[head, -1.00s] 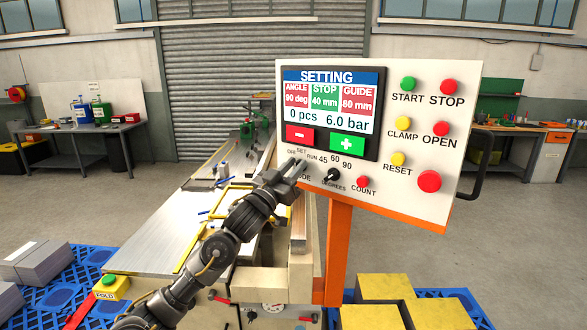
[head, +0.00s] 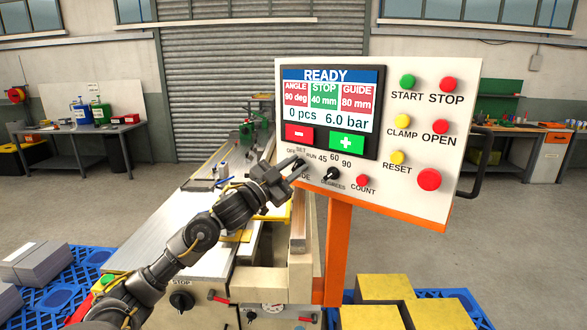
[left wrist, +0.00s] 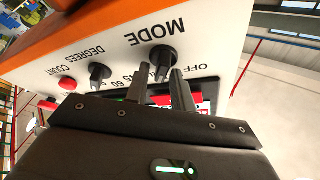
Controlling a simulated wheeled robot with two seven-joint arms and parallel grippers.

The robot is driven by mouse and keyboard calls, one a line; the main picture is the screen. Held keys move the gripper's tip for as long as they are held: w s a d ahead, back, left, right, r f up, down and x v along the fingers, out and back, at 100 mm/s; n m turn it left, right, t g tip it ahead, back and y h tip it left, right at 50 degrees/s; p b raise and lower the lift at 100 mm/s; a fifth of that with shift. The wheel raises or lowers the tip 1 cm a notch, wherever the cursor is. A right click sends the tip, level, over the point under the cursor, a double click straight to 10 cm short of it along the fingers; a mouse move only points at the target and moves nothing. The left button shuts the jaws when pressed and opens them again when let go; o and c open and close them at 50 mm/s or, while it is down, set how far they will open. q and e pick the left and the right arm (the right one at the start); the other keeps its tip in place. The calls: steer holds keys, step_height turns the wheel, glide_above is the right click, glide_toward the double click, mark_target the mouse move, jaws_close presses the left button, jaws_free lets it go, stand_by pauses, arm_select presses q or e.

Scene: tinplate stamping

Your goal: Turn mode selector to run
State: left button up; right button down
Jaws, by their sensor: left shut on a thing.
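The control panel (head: 440,205) stands at centre right, with a screen (head: 330,95) that reads READY. The black mode selector knob (left wrist: 162,57) shows in the left wrist view under the upside-down word MODE. The RUN label is partly covered in the wrist view. My right gripper is not in view.
The black degrees knob (head: 332,174) and the red count button (head: 362,181) sit close to the right of the mode knob. Further buttons, including the red stop button (head: 448,84), fill the panel's right side. The metal machine bed (head: 150,245) lies below my left arm.

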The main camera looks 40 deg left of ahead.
arm_select(q)
steer(key=shift+f+m+g+h, duration=0.25)
steer(key=shift+m+g+h, duration=0.3)
steer(key=shift+m, duration=0.95)
steer(key=shift+d+m, duration=0.1)
steer(key=shift+m, duration=0.2)
steer(key=o, duration=0.7)
steer(key=shift+w, duration=0.1)
steer(key=b+v, duration=0.1)
steer(key=v, duration=0.2)
steer(key=b+v, duration=0.2)
steer(key=v, duration=0.2)
steer(key=b+v, duration=0.2)
steer(key=v, duration=0.2)
steer(key=shift+w+a+f, duration=0.1)
steer(key=shift+w+a, duration=0.05)
steer(key=shift+a, duration=0.1)
